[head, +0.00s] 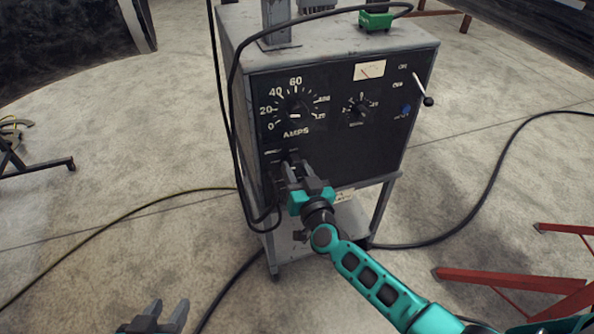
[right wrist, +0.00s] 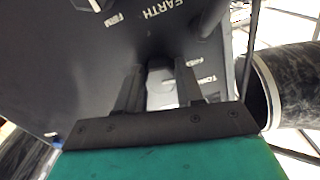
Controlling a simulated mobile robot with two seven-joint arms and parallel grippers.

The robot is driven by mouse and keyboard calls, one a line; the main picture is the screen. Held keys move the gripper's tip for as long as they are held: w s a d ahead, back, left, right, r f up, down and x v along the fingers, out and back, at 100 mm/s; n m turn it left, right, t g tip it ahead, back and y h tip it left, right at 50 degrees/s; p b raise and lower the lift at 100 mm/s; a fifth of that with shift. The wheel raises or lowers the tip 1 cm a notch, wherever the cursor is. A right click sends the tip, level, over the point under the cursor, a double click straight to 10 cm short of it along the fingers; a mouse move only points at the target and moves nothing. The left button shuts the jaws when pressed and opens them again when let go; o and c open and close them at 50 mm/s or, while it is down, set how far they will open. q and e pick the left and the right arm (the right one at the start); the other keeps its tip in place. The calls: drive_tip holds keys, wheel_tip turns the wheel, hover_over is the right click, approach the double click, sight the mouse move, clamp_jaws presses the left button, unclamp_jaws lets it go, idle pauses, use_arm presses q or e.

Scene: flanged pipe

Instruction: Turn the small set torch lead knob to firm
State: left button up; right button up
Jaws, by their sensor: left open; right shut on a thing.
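The small welding set (head: 330,110) is a grey box with a black front panel. My right gripper (head: 290,168) is at the lower left of that panel. In the right wrist view its fingers (right wrist: 160,90) are shut on a pale grey knob (right wrist: 161,97), the torch lead knob, by a partly covered "TORCH" label. In the head view the gripper hides this knob. Another pale knob (right wrist: 95,4), near the "EARTH" and "FIRM" lettering, is at the top of the wrist view. My left gripper (head: 165,314) is open and empty, low over the floor.
The amps dial (head: 295,112), a smaller dial (head: 357,109) and a lever switch (head: 423,90) are higher on the panel. A black cable (head: 233,120) hangs down the set's left side. Red metal legs (head: 515,280) stand at the lower right. Floor at left is mostly clear.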

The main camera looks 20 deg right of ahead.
drive_tip(key=shift+m, duration=0.3)
drive_tip(key=m, duration=0.3)
drive_tip(key=shift+m, duration=0.3)
drive_tip(key=m, duration=0.3)
drive_tip(key=shift+a+m, duration=0.1)
drive_tip(key=shift+m, duration=0.2)
drive_tip(key=m+b, duration=0.1)
drive_tip(key=m, duration=0.1)
drive_tip(key=shift+r+m, duration=0.1)
drive_tip(key=shift+m, duration=0.3)
use_arm(q)
drive_tip(key=shift+d+f+b, duration=0.25)
drive_tip(key=shift+f+b, duration=0.1)
drive_tip(key=shift+f, duration=0.15)
use_arm(e)
drive_tip(key=m, duration=0.4)
drive_tip(key=shift+r+m, duration=0.1)
drive_tip(key=shift+m, duration=0.3)
use_arm(q)
drive_tip(key=shift+w, duration=0.1)
use_arm(e)
drive_tip(key=o, duration=1)
use_arm(q)
drive_tip(key=shift+r, duration=0.1)
use_arm(e)
drive_tip(key=shift+o, duration=0.2)
drive_tip(key=shift+a, duration=0.1)
